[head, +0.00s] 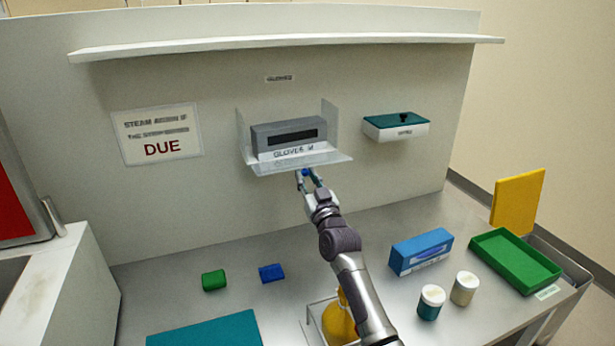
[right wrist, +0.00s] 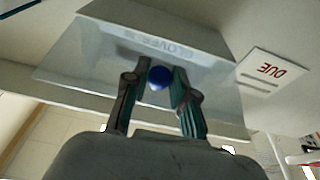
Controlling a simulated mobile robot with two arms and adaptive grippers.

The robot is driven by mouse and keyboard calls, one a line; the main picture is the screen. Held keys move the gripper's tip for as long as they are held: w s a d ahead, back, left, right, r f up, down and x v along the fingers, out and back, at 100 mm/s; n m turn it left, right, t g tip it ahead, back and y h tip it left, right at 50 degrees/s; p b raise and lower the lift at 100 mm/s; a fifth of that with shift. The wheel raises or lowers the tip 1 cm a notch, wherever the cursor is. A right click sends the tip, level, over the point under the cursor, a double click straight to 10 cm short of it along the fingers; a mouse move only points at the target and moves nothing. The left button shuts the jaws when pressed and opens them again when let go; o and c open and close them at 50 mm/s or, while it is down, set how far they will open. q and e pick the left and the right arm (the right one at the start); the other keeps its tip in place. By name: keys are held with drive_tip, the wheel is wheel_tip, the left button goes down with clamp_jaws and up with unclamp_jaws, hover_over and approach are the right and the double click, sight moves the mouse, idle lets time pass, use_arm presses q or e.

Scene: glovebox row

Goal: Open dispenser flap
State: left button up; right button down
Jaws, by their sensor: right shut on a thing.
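The glove dispenser, with a grey box (head: 288,139) between clear side walls, is mounted on the back panel. Its clear flap (head: 325,160) juts out in front of the box, folded down and outward, and the box's label shows above it. The flap also shows as a see-through sheet in the right wrist view (right wrist: 85,65). A blue knob (right wrist: 159,78) is at the flap. My right gripper (head: 309,177) reaches up from below and is shut on the knob, one finger on each side of it. My left gripper is out of view.
A teal-lidded box (head: 397,126) is on the wall to the right. On the bench are a blue box (head: 421,252), a green tray (head: 515,262), two jars, a yellow item beside my arm, small green and blue blocks and a teal mat (head: 205,332). A shelf (head: 290,44) runs above.

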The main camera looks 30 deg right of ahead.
drive_tip(key=shift+a+f, duration=0.1)
drive_tip(key=shift+f, duration=0.45)
drive_tip(key=c, duration=1.2)
unclamp_jaws()
drive_tip(key=shift+w, duration=0.1)
drive_tip(key=shift+o, duration=1.4)
drive_tip(key=shift+w, duration=0.2)
drive_tip(key=v, duration=1.2)
drive_tip(key=shift+r, duration=0.15)
